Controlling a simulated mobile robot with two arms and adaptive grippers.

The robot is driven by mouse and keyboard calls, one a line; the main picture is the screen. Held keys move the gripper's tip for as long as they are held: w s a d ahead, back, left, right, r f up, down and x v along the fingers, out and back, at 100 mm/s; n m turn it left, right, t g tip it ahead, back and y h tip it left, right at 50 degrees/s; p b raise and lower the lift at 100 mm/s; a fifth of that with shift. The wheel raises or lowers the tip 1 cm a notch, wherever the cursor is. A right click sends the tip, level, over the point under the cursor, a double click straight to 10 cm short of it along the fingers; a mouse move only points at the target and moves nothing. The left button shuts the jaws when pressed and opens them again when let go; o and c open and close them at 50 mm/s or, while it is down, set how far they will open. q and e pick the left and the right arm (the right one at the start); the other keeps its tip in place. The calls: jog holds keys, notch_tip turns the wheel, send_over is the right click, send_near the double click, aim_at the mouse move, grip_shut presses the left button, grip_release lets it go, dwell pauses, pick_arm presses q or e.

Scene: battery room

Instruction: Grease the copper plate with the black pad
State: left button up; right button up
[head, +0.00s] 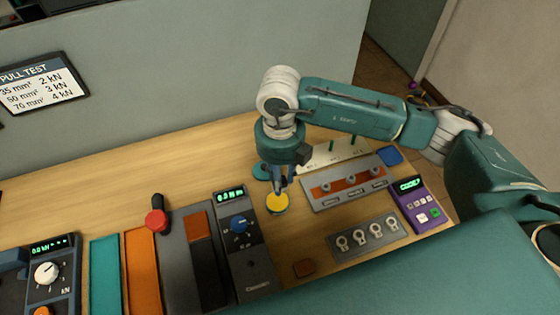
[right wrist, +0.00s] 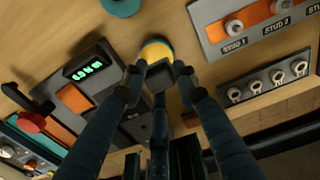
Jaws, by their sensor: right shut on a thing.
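The copper plate (head: 334,191) is an orange-brown strip in a grey panel marked with studs, right of my right gripper. It also shows at the top right of the right wrist view (right wrist: 262,14). My right gripper (head: 280,186) points down over a round tin of yellow grease (head: 277,204). In the right wrist view its fingers (right wrist: 161,74) are closed on the black pad (right wrist: 159,77), a small dark square. The pad is right beside or over the yellow tin (right wrist: 156,48); I cannot tell whether they touch. My left gripper is out of view.
A teal lid (head: 261,171) lies behind the tin. A dark device with a blue knob (head: 239,224) stands left, a lug tray (head: 367,239) in front right. A purple meter (head: 421,205), blue pad (head: 390,156) and small brown block (head: 304,268) lie nearby. The back left wood is clear.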

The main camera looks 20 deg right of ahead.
aim_at(278, 201)
jog(key=f, duration=0.1)
jog(key=a+b, duration=0.1)
jog(key=f, duration=0.1)
jog(key=shift+s+a+f, duration=0.15)
jog(key=shift+s+f, duration=0.1)
jog(key=shift+f, duration=0.1)
jog(key=shift+w+d+f+b, duration=0.15)
jog(key=shift+f+b, duration=0.35)
jog(key=shift+f, duration=0.25)
jog(key=shift+s+d+f+b, duration=0.1)
jog(key=shift+f+b, duration=0.35)
jog(key=shift+f, duration=0.25)
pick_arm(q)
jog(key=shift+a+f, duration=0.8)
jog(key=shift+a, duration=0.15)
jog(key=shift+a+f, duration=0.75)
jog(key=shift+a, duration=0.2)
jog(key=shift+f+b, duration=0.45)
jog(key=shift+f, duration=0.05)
pick_arm(e)
jog(key=shift+f, duration=0.55)
pick_arm(q)
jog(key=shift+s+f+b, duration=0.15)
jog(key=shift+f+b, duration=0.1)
jog(key=shift+b, duration=0.05)
pick_arm(e)
jog(key=shift+f, duration=0.1)
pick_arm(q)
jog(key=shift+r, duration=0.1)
